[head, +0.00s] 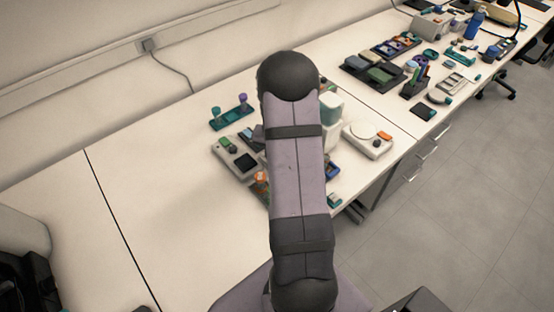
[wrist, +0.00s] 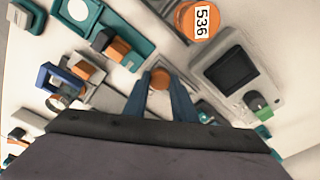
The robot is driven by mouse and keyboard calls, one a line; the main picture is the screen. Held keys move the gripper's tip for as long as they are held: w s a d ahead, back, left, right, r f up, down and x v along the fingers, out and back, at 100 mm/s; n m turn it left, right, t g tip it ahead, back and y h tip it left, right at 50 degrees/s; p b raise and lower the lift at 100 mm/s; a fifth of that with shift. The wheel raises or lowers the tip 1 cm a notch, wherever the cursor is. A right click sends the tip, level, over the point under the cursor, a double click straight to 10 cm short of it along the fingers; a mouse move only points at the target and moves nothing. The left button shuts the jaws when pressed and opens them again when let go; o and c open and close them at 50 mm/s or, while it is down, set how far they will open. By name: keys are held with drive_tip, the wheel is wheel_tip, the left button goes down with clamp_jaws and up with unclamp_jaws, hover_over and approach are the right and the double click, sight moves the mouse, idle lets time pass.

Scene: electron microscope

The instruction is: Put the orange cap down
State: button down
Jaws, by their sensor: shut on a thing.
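In the wrist view, my gripper (wrist: 160,98) has its two blue fingers closed around a small orange cap (wrist: 160,77). The cap's round top shows between the fingertips. A pale surface lies around the fingertips; I cannot tell whether the cap touches it. In the head view, my own arm hides the gripper and the held cap.
In the wrist view, a grey device with a dark screen (wrist: 228,68) and green knob stands at right. A larger orange round thing labelled 536 (wrist: 199,20) is at the top. A teal tray (wrist: 110,32) and orange-and-blue items lie left. In the head view, the left table (head: 150,200) is clear.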

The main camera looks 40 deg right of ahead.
drive_tip(key=shift+f, duration=0.3)
drive_tip(key=shift+s+a+f+b, duration=0.2)
drive_tip(key=shift+s+f+b, duration=0.1)
drive_tip(key=shift+b, duration=0.15)
drive_tip(key=c, duration=1.5)
unclamp_jaws()
drive_tip(key=shift+f, duration=0.1)
drive_tip(key=shift+o, duration=0.2)
drive_tip(key=shift+s, duration=0.1)
drive_tip(key=shift+d+r+p, duration=0.1)
drive_tip(key=shift+r+p, duration=0.4)
drive_tip(key=shift+r, duration=0.15)
drive_tip(key=shift+w+d+r, duration=0.15)
drive_tip(key=shift+w+r, duration=0.1)
drive_tip(key=shift+r, duration=0.05)
wheel_tip(320, 180, up, 12)
drive_tip(key=a+b, duration=0.1)
drive_tip(key=shift+s+a+f, duration=0.2)
drive_tip(key=shift+s+f, duration=0.05)
